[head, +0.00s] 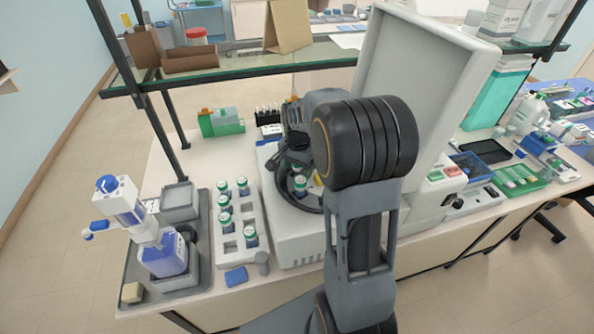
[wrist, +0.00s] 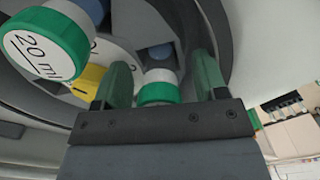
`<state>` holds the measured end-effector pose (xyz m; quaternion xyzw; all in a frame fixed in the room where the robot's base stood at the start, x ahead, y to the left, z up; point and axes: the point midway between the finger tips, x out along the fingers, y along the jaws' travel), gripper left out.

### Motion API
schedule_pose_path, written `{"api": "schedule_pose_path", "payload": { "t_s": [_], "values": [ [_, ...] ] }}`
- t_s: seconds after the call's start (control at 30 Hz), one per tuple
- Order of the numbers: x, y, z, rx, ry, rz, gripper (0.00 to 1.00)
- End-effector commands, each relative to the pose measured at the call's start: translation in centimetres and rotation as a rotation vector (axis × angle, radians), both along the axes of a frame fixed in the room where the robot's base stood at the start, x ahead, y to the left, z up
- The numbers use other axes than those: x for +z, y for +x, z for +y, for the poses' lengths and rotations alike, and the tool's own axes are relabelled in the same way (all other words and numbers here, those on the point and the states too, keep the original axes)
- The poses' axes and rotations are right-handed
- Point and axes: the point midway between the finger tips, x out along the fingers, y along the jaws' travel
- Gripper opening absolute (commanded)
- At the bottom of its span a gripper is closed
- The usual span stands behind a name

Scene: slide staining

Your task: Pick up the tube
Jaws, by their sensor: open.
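In the wrist view a tube with a green and white cap (wrist: 158,91) sits in the round bowl of the centrifuge (head: 288,238). My gripper (wrist: 161,74) is open, with one translucent green finger on each side of this tube's cap. I cannot tell whether the fingers touch it. A second tube with a green cap marked "20 ml" (wrist: 45,43) is at the upper left of the wrist view, outside the fingers. In the head view a green-capped tube (head: 300,182) shows in the bowl, partly hidden by my arm.
The centrifuge's large lid (head: 415,90) stands open behind my arm. A white rack (head: 230,262) with several green-capped tubes stands to the left. A grey tray (head: 205,225) holds a bottle-top dispenser (head: 160,250). A shelf (head: 240,72) crosses above the bench. A yellow numbered part (wrist: 90,80) is near the left finger.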

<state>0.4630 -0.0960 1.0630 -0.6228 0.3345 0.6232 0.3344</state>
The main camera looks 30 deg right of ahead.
Motion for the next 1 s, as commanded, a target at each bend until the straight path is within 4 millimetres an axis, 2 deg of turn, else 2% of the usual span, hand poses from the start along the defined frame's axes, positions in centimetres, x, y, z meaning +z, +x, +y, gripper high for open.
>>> {"api": "schedule_pose_path", "payload": {
  "t_s": [0.1, 0.67, 0.87, 1.0],
  "values": [
    [0.0, 0.0, 0.0, 0.000, 0.000, 0.000, 0.66],
    [0.0, 0.0, 0.0, 0.000, 0.000, 0.000, 0.13],
    [0.1, 0.0, 0.0, 0.000, -0.001, -0.001, 0.12],
    [1.1, 0.0, 0.0, 0.000, 0.000, -0.001, 0.12]
  ]
}}
